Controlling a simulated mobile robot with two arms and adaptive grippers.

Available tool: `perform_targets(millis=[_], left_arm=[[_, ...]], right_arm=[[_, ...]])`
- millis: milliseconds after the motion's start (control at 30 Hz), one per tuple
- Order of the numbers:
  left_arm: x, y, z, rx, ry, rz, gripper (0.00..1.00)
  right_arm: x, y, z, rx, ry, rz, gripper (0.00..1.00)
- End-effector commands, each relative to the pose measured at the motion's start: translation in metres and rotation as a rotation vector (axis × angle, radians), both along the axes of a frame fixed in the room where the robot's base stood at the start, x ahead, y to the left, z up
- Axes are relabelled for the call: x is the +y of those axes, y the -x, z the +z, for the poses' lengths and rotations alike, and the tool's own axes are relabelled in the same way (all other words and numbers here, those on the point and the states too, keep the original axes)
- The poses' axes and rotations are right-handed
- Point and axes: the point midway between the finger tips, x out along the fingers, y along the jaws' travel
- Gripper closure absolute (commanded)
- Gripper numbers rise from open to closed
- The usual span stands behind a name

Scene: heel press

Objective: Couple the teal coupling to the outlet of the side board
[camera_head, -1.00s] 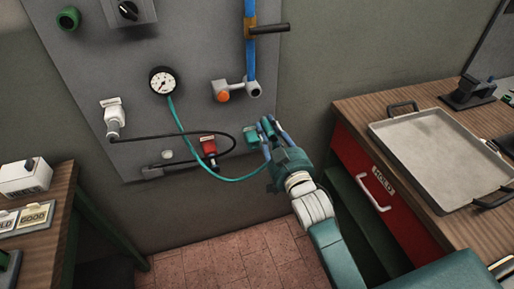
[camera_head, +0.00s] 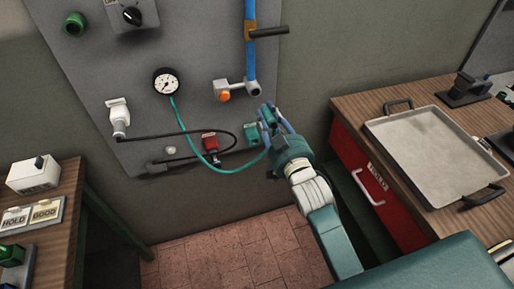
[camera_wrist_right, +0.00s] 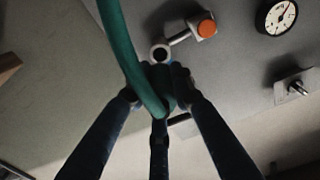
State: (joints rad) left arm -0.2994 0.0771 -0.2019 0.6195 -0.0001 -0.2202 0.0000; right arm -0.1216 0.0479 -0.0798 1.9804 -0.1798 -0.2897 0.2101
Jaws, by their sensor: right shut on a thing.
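My right gripper (camera_head: 268,116) is shut on the teal coupling (camera_head: 266,112), its fingers around it. In the right wrist view the coupling (camera_wrist_right: 160,84) is between the fingers, partly hidden by the teal hose (camera_wrist_right: 122,50) looping in front. The outlet (camera_head: 254,88) is a round grey port at the end of the valve arm on the board (camera_head: 190,60). My gripper is just below and right of it. In the wrist view the outlet (camera_wrist_right: 160,53) has a dark round opening, just above the coupling in the picture. I cannot tell how close they are. My left gripper is not in view.
An orange button (camera_head: 225,97) sits left of the outlet, and a blue pipe (camera_head: 250,50) rises above it. A gauge (camera_head: 166,82), a white coupling (camera_head: 118,116), a red coupling (camera_head: 210,144) and a teal holder (camera_head: 252,131) are on the board. A bench with a tray (camera_head: 430,150) stands right.

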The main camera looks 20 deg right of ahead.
Motion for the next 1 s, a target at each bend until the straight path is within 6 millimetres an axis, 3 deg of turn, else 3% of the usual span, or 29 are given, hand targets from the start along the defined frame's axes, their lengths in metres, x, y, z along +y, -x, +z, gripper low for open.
perform_targets(millis=[1000], left_arm=[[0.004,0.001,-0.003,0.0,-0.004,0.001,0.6]], right_arm=[[0.002,-0.041,0.001,-0.003,0.0,0.0,1.0]])
